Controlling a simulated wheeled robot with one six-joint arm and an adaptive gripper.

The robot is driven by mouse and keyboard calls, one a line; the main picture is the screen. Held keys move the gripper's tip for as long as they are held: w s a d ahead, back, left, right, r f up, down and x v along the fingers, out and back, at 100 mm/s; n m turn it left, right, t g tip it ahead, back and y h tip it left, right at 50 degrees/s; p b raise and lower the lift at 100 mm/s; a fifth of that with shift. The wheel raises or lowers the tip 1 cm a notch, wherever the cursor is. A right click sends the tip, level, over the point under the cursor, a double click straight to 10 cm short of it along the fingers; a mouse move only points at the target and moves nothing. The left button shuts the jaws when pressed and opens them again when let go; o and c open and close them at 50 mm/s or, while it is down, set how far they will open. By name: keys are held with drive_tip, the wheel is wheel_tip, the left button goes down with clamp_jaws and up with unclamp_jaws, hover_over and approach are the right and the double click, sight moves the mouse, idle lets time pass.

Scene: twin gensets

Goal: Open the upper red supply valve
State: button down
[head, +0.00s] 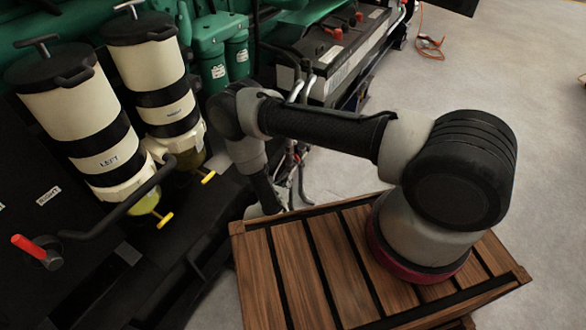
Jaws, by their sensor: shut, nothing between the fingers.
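One valve with a red handle (28,245) shows at the lower left of the head view. The handle runs from a grey hub up and to the left, and a black pipe (118,212) runs from near it toward the filters. No second red valve handle is in view, so I cannot tell from this frame whether this is the upper one. My arm reaches left from its base and bends down behind the wooden crate's far edge. My gripper is hidden there, well to the right of the red handle.
A slatted wooden crate (300,262) is under my arm base. Green machinery and a battery (335,62) are behind. Open floor lies right.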

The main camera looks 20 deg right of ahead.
sight(297, 158)
drive_tip(key=w+d, duration=0.3)
drive_tip(key=w, duration=0.2)
drive_tip(key=shift+w+d+r, duration=0.25)
drive_tip(key=shift+d+r, duration=0.1)
drive_tip(key=shift+r, duration=0.1)
drive_tip(key=shift+w+d+r+g+y, duration=0.4)
drive_tip(key=shift+w+d+r+g, duration=0.05)
drive_tip(key=shift+r, duration=0.25)
drive_tip(key=shift+w+d+r+g+y, duration=0.4)
drive_tip(key=shift+r+g, duration=0.05)
drive_tip(key=shift+r, duration=0.2)
